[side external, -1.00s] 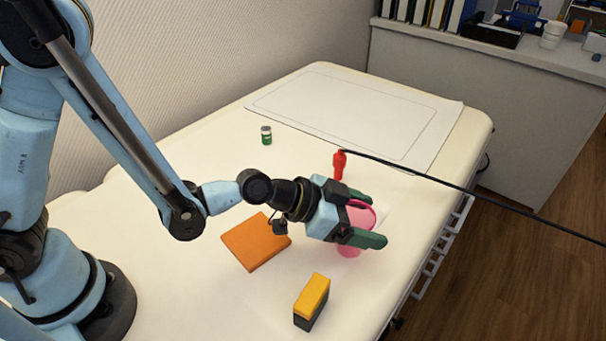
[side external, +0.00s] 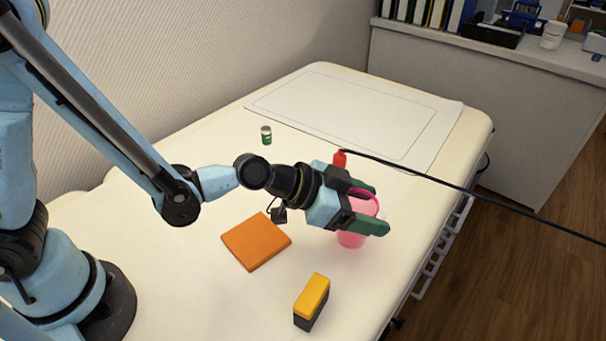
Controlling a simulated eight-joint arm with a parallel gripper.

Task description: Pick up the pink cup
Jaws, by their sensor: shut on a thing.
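The pink cup (side external: 352,239) is upright near the right edge of the white table. My gripper (side external: 381,209) is shut on it, with one green finger on the far side and one on the near side. The near finger hides part of the cup's middle. The cup's rim shows between the fingers and its lower part shows below them. I cannot tell clearly whether its base is clear of the table (side external: 190,165).
An orange square block (side external: 255,242) and a yellow-and-black block (side external: 312,300) lie near the gripper. A small green vial (side external: 266,135) stands farther back. A red tool (side external: 340,159) with a black cable (side external: 470,190) lies just behind the gripper. A white sheet (side external: 350,110) covers the far end.

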